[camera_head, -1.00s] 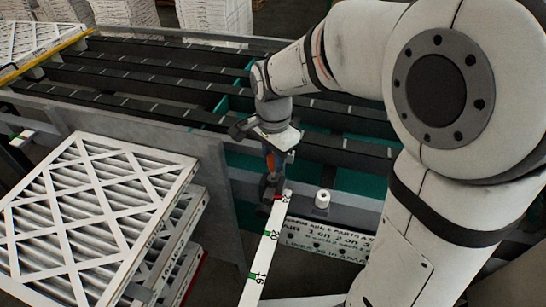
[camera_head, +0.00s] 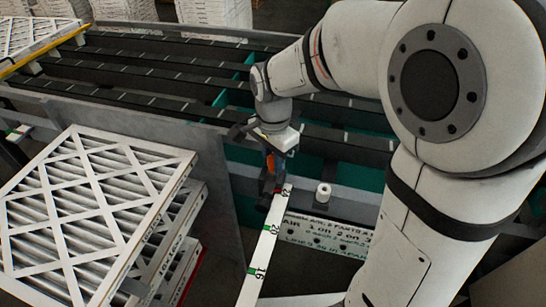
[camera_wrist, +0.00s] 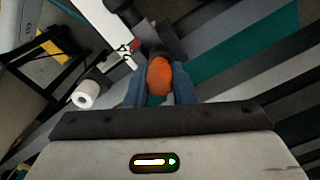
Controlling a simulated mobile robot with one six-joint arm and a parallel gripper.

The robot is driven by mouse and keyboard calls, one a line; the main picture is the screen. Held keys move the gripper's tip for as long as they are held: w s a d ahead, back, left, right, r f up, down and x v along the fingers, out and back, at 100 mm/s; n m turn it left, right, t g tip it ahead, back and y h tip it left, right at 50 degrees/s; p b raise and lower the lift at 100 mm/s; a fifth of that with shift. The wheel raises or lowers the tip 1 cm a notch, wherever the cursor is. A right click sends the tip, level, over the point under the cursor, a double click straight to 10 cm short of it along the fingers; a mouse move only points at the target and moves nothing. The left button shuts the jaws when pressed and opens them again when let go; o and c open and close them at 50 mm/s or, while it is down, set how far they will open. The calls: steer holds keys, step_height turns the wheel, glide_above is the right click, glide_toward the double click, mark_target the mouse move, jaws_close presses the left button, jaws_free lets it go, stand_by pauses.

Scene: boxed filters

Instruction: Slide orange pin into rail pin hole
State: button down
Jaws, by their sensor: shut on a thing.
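My gripper (camera_head: 271,176) is shut on the orange pin (camera_head: 270,162), near the far end of a white rail (camera_head: 266,236) marked 16, 20 and 24. In the wrist view the rounded orange head of the pin (camera_wrist: 160,76) shows between the two fingers of my gripper (camera_wrist: 158,88). The white rail (camera_wrist: 97,22) comes in from the top left in that view, its end close to the pin. The fingers and a dark block hide the pin's lower part. I cannot tell whether the pin's tip is in the hole.
A white roll-shaped piece (camera_head: 323,193) stands just right of the rail's end on a grey ledge. Framed pleated filters (camera_head: 88,215) are stacked at the left, beside a grey panel (camera_head: 219,190). Dark slatted conveyor lanes (camera_head: 150,82) lie behind.

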steer(key=shift+f, duration=0.25)
steer(key=c, duration=1.2)
jaws_free()
steer(key=shift+o, duration=0.2)
step_height(320, 180, up, 8)
steer(key=shift+f, duration=0.1)
steer(key=s+d+f+n+t, duration=0.2)
steer(key=s+d+f+n, duration=0.1)
steer(key=s+d+n, duration=0.7)
steer(key=shift+s+d+t, duration=0.4)
steer(key=shift+s+d, duration=0.65)
steer(key=shift+s, duration=0.15)
